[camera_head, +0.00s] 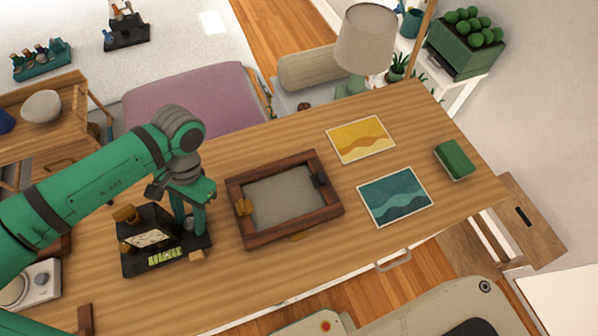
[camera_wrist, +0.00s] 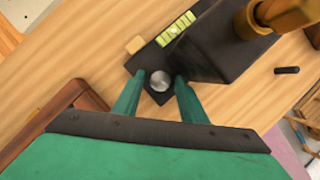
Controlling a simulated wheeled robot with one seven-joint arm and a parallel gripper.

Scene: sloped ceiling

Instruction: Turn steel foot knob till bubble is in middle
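A dark instrument base (camera_head: 133,264) stands on the wooden table at the left, with a pale panel and brass-coloured parts on it. A yellow-green level vial (camera_head: 165,257) lies along its front edge; it also shows in the wrist view (camera_wrist: 176,30). A pale spot shows in the vial, but I cannot tell the bubble's exact place. The round steel knob (camera_wrist: 160,80) sits at the base's corner. My green gripper (camera_wrist: 160,78) points down with one finger on each side of the knob. Narrow gaps show between fingers and knob, so it looks open around it.
A small wooden block (camera_head: 197,256) lies beside the base's corner. A brown wooden frame (camera_head: 240,228) lies close to the right. Further right are yellow (camera_head: 361,139) and teal (camera_head: 395,196) prints and a green block (camera_head: 454,160). Bare tabletop lies in front of the frame.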

